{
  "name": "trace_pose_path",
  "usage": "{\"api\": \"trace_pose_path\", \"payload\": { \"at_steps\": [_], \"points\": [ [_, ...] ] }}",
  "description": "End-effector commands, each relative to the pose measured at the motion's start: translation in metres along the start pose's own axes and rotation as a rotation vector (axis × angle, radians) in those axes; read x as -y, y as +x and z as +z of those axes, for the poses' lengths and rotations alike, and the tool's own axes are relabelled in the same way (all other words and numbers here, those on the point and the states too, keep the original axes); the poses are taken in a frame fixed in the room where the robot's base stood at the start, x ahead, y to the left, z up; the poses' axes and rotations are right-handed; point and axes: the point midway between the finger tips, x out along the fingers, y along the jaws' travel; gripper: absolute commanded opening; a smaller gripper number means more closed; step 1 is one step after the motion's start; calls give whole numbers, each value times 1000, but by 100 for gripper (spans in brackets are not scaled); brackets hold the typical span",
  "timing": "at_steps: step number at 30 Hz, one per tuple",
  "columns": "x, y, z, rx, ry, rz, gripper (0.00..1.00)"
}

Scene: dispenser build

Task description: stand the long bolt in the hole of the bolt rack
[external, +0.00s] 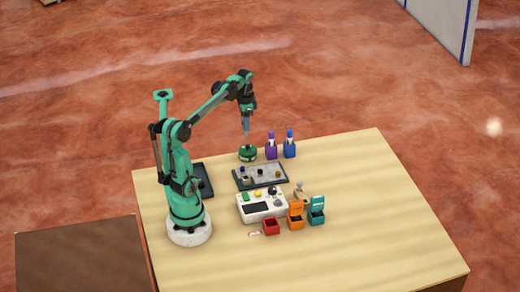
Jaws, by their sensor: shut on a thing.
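My gripper (246,130) points down above the far side of the wooden table. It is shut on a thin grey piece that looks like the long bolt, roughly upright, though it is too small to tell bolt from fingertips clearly. Below it stands a round green holder (248,154) with a dark top; the lower end of the held piece looks just above it. I cannot tell whether this holder or the dark tray (240,184) in front of it, which carries several small parts, is the bolt rack. No hole can be made out.
A purple bottle (271,149) and a blue bottle (290,148) stand close right of the green holder. A white device (256,209), a red box (271,227), an orange box (296,219) and a teal box (317,216) stand nearer. The table's right side (385,205) is clear.

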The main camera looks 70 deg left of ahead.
Motion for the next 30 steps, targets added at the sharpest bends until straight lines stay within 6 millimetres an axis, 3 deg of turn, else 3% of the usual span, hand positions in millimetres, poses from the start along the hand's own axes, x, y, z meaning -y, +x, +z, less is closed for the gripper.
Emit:
{"api": "trace_pose_path", "payload": {
  "at_steps": [2, 3, 6, 14, 30],
  "points": [
    [0, 0, 0, 0, 0, 0, 0],
    [0, 0, 0, 0, 0, 0, 22],
    [0, 0, 0, 0, 0, 0, 0],
    [0, -4, 0, 0, 0, 0, 0],
    [0, -34, 0, 0, 0, 0, 0]
  ]
}}
